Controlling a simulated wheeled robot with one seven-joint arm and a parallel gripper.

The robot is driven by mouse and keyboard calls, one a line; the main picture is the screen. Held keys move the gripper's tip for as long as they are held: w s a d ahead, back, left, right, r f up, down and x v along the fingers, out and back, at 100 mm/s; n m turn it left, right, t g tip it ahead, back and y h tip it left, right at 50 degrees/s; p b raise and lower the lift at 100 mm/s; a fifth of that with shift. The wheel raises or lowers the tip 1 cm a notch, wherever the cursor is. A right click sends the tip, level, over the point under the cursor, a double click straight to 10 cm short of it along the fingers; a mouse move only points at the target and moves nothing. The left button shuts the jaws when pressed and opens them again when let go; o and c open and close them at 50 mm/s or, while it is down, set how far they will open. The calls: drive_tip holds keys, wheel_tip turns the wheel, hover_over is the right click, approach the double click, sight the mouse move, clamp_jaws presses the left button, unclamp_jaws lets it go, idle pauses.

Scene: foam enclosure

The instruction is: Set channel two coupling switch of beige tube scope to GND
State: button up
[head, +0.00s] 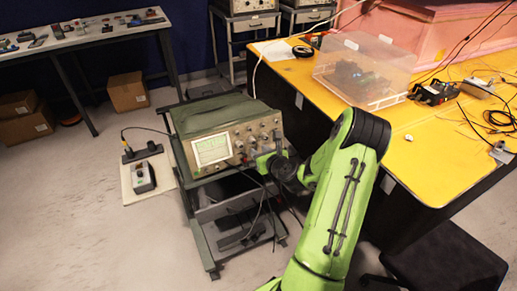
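The beige tube scope (238,143) sits on a wheeled cart, with a greenish cover on its top. Its lit screen (212,149) is at the left of the front panel, and knobs and switches fill the right part. My green arm reaches in from the lower right. My gripper (262,160) is at the lower right part of the scope's front panel, close to it or touching it. The fingertips are too small and partly hidden, so I cannot tell whether they are open. The channel two coupling switch cannot be made out in this view.
The scope's cart (197,228) stands on the grey floor. Dark cables hang below the panel. A yellow table (437,160) with a clear plastic bin (362,68) is close on the right. A black stool (447,262) is at the lower right. The floor at left front is clear.

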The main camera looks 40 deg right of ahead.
drive_tip(key=shift+x, duration=0.95)
drive_tip(key=shift+c, duration=0.2)
clamp_jaws()
idle(0.5)
